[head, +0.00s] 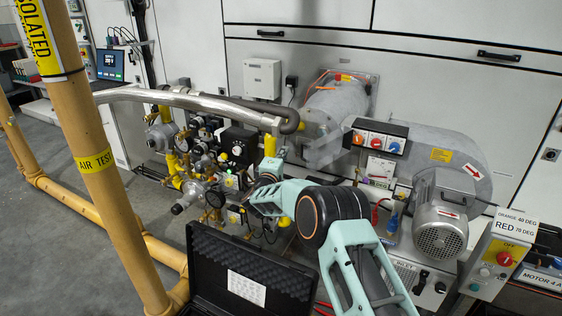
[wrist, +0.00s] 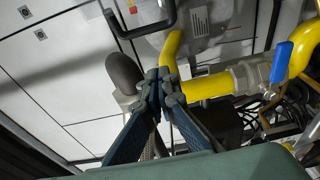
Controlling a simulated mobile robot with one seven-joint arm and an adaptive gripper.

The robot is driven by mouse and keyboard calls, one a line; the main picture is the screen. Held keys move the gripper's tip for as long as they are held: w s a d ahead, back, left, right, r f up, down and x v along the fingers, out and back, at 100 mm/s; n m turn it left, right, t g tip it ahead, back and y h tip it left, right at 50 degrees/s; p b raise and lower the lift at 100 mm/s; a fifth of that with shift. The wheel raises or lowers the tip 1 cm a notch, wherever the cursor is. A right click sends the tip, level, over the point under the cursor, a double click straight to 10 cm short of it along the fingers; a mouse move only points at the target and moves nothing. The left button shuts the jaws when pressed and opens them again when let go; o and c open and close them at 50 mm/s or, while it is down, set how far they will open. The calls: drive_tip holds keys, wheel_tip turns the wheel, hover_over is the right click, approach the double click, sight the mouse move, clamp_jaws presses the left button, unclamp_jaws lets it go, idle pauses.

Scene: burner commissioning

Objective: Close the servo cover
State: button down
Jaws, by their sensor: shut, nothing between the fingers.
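My gripper (wrist: 158,84) shows in the wrist view with its two fingers together and nothing between the tips. In the head view my arm reaches into the valve train, and the fingertips there are too small and cluttered to make out. A black box with a round white dial (head: 238,149) sits among the valves, left of my wrist. I cannot tell for sure whether it is the servo. I cannot pick out the servo cover, or tell how far open it stands, in either view.
A yellow pipe (wrist: 208,87) and a blue valve handle (wrist: 282,62) are right of the fingers in the wrist view. A silver hose (head: 190,97) crosses above the valves. An open black case (head: 205,262) stands in front. A blower motor (head: 440,228) is at right.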

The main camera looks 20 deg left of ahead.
drive_tip(key=shift+w+d+b, duration=0.25)
drive_tip(key=shift+d+b, duration=0.1)
drive_tip(key=shift+d, duration=0.55)
drive_tip(key=shift+w+d+b, duration=0.2)
drive_tip(key=shift+d+b, duration=0.15)
drive_tip(key=shift+d, duration=0.55)
drive_tip(key=shift+d, duration=0.1)
